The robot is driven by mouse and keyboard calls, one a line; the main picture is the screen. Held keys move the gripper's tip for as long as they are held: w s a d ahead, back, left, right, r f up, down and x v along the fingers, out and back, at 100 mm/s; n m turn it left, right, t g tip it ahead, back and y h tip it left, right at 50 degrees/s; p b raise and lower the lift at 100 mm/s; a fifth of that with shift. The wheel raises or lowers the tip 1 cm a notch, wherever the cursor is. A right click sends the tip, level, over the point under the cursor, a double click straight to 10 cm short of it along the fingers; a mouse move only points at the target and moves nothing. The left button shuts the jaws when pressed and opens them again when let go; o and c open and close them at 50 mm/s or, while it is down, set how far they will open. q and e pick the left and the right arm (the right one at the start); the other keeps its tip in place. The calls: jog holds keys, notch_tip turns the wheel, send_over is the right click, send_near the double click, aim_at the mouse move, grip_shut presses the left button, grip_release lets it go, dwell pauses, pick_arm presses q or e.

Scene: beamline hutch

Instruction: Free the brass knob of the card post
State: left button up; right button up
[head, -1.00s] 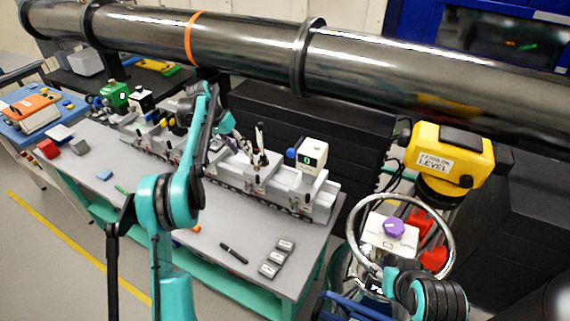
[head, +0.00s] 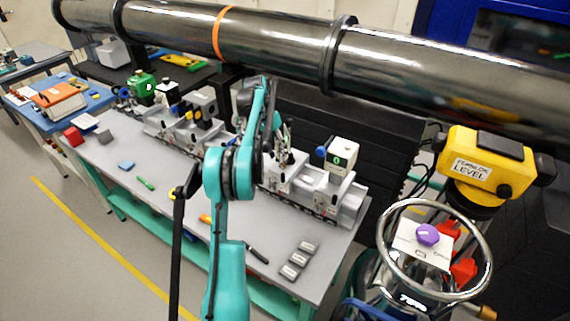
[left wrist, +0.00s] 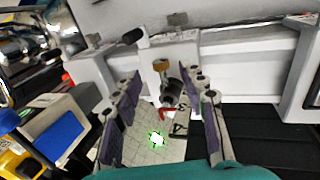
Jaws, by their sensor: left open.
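In the left wrist view a brass knob (left wrist: 161,65) sits on a pale grey carrier, with a dark round part just below it. Below these, a pale gridded card (left wrist: 140,135) bears a bright green-edged spot. My left gripper (left wrist: 165,88) is open, its purple-padded fingers on either side of the dark part and the card; nothing is gripped. Whether a finger touches the knob cannot be told. In the head view my left gripper (head: 281,150) is over the bench rail (head: 318,205), and my arm hides part of it. My right gripper is out of view.
A white box with a green display (head: 342,151) stands right of the gripper on the rail. A large dark pipe (head: 285,48) runs behind and above the bench. Grey blocks (head: 300,258) lie at the front; a handwheel (head: 488,245) stands right.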

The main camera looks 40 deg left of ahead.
aim_at(281, 164)
pick_arm(q)
jog(key=x, duration=0.4)
jog(key=shift+f+b, duration=0.3)
jog(key=shift+b, duration=0.1)
grip_shut()
jog(key=shift+a+h+p, duration=0.15)
jog(key=shift+h+p, duration=0.2)
jog(key=shift+h, duration=0.45)
jog(key=shift+a+f+h, duration=0.1)
jog(key=shift+a+h, duration=0.1)
jog(key=shift+h, duration=1)
